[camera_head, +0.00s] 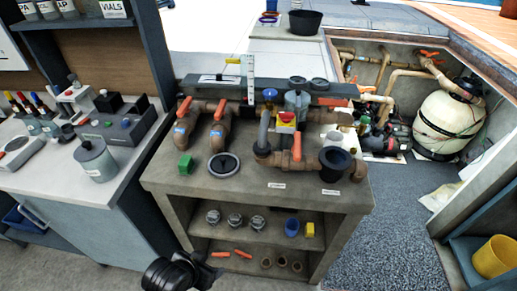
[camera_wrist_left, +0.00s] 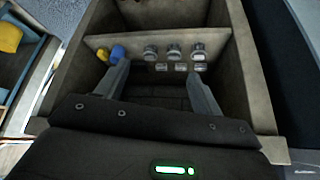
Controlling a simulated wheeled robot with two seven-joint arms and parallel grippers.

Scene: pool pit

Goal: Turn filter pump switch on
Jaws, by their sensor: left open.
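A red and yellow switch (camera_head: 287,118) sits among the pipes on top of the grey workbench in the head view. It may be the filter pump switch; I cannot read a label on it. My left gripper (camera_head: 212,266) is low in front of the bench, below and left of this switch and well apart from it. In the left wrist view my left gripper (camera_wrist_left: 158,76) is open, with nothing between its fingers, facing the bench's shelves. The switch does not show in that view. My right gripper is not in view.
The workbench (camera_head: 165,180) carries brown pipes with orange valve handles (camera_head: 297,148). Its shelves hold several fittings, a blue cup (camera_head: 292,227) and a yellow block (camera_head: 310,230). A pit at the right holds a cream filter tank (camera_head: 445,122). Grey floor (camera_head: 385,220) is clear right of the bench.

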